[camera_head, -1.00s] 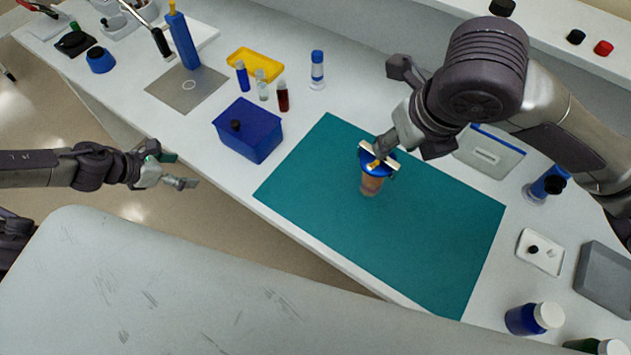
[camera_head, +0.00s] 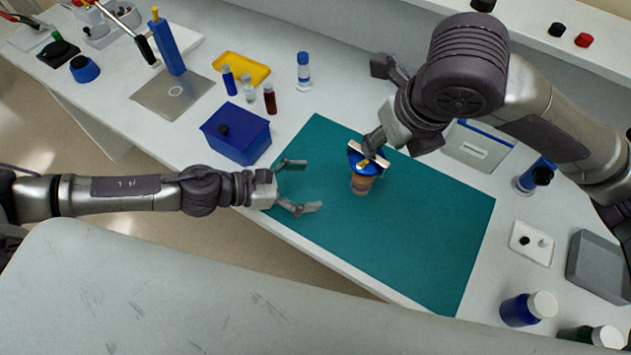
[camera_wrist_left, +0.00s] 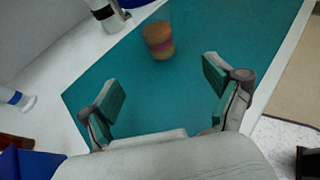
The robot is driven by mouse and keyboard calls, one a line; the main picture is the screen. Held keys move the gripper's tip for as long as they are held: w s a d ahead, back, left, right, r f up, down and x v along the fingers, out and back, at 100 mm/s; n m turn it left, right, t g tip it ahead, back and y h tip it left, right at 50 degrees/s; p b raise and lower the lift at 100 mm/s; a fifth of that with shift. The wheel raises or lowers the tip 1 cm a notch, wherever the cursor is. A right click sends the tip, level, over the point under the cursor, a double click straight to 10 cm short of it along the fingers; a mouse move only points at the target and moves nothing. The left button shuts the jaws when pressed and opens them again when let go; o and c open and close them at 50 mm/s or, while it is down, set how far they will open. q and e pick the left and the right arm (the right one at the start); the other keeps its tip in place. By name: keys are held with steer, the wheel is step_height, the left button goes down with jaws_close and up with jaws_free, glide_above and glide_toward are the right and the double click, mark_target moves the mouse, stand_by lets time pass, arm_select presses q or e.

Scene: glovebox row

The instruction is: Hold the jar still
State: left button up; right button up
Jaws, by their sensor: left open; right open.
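The jar (camera_head: 362,184) stands on the teal mat (camera_head: 420,240), with brownish contents and a blue lid (camera_head: 357,158) on top.
A blue box (camera_head: 236,142) stands left of the mat, close to my left arm. A blue bottle (camera_head: 520,310) with a white cap stands at the right. The mat's front part is clear.

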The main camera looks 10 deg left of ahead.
mark_target(361, 183)
arm_select(q)
steer(key=x, duration=1.4)
steer(key=shift+f, duration=0.1)
steer(key=shift+s, duration=0.1)
steer(key=c, duration=1.6)
steer(key=shift+o, duration=0.2)
